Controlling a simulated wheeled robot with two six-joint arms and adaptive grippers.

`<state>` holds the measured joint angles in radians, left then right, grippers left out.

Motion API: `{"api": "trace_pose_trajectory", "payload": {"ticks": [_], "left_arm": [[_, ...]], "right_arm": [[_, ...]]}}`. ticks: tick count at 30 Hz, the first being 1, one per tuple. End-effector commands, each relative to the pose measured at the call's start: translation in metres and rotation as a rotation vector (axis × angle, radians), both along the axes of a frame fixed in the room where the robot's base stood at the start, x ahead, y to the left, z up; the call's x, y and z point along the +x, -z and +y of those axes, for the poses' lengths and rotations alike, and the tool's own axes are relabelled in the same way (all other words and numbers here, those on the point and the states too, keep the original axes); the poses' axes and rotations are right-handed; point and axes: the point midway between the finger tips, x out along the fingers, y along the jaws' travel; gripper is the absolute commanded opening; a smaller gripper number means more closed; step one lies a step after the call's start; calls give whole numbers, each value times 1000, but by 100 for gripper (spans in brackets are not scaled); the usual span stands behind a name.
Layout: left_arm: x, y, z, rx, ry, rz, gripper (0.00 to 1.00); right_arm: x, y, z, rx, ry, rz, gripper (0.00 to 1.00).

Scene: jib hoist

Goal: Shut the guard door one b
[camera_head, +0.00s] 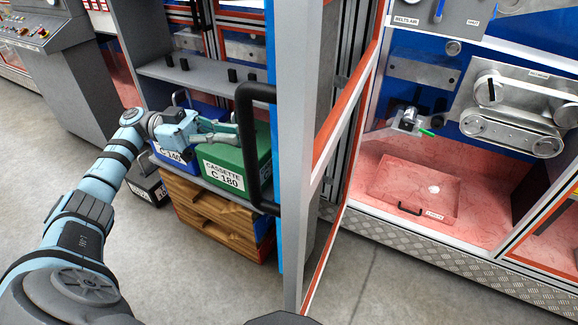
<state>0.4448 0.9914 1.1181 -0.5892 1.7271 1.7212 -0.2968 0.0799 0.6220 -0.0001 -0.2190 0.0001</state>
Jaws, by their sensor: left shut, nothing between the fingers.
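A guard door (310,130) with a grey frame and red-orange inner edging stands open, seen nearly edge-on in the middle of the view. Its black bar handle (256,150) is on the left face of the door. My left gripper (232,132) is shut and empty. In the picture its fingertips lie just left of the handle, in front of a green cassette box; I cannot tell whether they touch the handle. My right gripper is not in view.
A green box labelled C 180 (222,165) and a blue box (172,157) sit on a shelf above wooden pallets (210,215). The open machine bay (400,175), with belt rollers and a red floor, is right of the door. Grey floor (190,285) is clear in front.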

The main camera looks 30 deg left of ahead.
Motion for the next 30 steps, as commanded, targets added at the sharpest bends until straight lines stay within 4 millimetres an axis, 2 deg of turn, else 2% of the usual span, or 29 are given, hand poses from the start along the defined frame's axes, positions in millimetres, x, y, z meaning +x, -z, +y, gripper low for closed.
{"api": "trace_pose_trajectory", "payload": {"ticks": [1, 4, 8, 21, 25, 30], "left_arm": [[-12, -4, 0, 47, 51, 21, 0], [-21, -7, -5, 82, 94, 50, 0], [-19, -7, -23, 78, 96, 51, 0], [-7, -8, -114, 70, 92, 47, 0], [-5, -7, -131, 71, 91, 48, 0], [-4, -7, -138, 72, 89, 49, 0]], "right_arm": [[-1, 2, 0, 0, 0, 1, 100], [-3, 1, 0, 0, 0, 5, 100], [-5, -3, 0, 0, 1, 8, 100], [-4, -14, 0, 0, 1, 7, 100], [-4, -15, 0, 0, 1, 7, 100], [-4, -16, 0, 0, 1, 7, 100]]}}
